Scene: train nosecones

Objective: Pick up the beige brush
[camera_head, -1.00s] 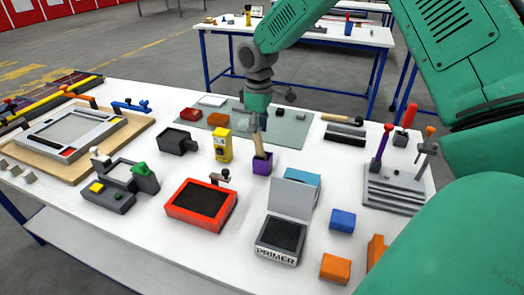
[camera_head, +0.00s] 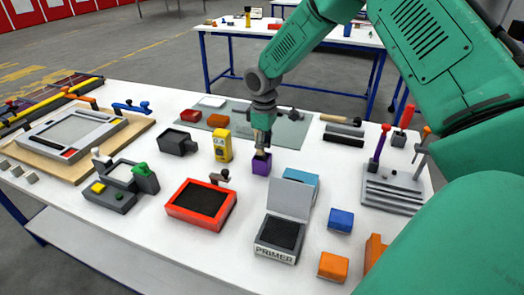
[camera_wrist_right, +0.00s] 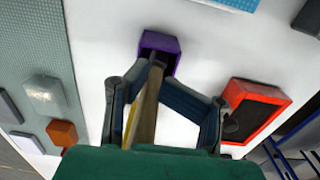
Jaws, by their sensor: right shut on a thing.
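The beige brush (camera_wrist_right: 145,112) stands upright in a purple holder (camera_head: 261,167). In the right wrist view its long handle runs up between my fingers, and its lower end is hidden by the purple holder (camera_wrist_right: 162,45) and fingertips. My right gripper (camera_head: 261,145) is just above the holder. It is shut on the brush, with its fingertips (camera_wrist_right: 151,70) close to the holder's opening. In the head view the gripper covers most of the brush. My left gripper is not in view.
A yellow box (camera_head: 222,145) stands left of the holder. A red-framed tray (camera_head: 201,204) and an open PRIMER box (camera_head: 280,236) lie nearer. A grey tool rack (camera_head: 391,195) stands at right. A grey-green mat (camera_head: 290,130) lies behind.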

